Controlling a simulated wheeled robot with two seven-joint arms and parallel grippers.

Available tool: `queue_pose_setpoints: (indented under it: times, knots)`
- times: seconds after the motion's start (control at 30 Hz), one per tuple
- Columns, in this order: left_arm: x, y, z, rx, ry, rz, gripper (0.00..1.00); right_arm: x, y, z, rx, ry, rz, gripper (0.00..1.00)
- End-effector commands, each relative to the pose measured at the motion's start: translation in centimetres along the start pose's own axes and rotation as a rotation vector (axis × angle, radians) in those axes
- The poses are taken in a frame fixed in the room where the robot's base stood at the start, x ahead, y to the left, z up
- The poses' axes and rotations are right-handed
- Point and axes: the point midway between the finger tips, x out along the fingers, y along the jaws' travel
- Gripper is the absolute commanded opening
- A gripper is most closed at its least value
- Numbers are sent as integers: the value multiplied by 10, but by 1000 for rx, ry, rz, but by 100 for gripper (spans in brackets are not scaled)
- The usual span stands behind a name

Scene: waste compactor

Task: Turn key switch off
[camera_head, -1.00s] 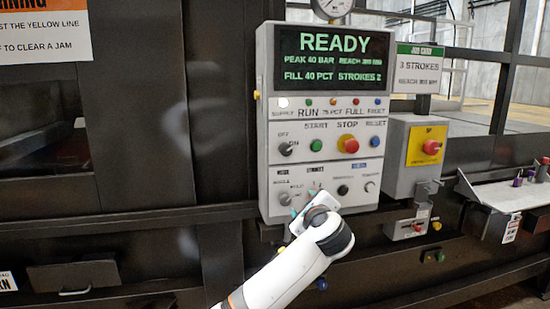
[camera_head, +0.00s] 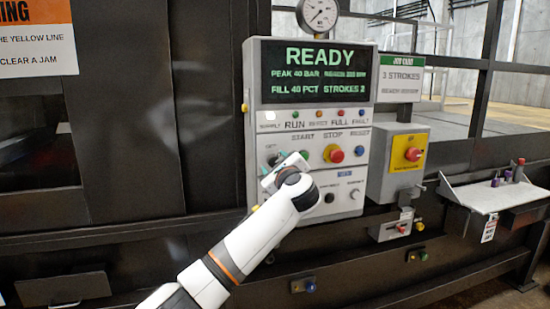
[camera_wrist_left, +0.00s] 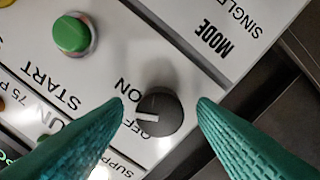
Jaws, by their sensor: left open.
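The key switch is a round black knob (camera_wrist_left: 158,112) with a white mark, beside the OFF and ON labels in the left wrist view. Its mark points left in that view, by the labels; I cannot tell exactly which one it lines up with. My left gripper (camera_wrist_left: 161,104) is open, its two green fingers on either side of the knob with gaps visible. In the head view the left gripper (camera_head: 272,173) is at the left of the control panel (camera_head: 360,140) and hides most of the knob.
A green start button (camera_wrist_left: 72,34) sits near the knob; it also shows in the head view (camera_head: 303,155). A red stop button (camera_head: 334,154) is to its right. A yellow emergency-stop box (camera_head: 408,152) and a shelf (camera_head: 485,194) stand further right.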

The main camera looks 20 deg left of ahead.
Motion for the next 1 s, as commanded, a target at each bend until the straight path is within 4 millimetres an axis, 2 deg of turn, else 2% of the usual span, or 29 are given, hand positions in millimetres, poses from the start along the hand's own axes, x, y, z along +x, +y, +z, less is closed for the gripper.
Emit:
queue_pose_setpoints:
  times: [0.13,0.4,0.7,1.0]
  knots:
    - [8,0,0,1,-1,0,52,-4,0,0,0,0,0,0]
    - [9,0,1,0,-1,1,52,-3,0,0,0,0,0,0]
    - [9,0,1,0,-1,1,8,-3,0,0,0,0,0,0]
    - [8,-1,2,-43,-1,3,8,1,0,-1,0,1,0,0]
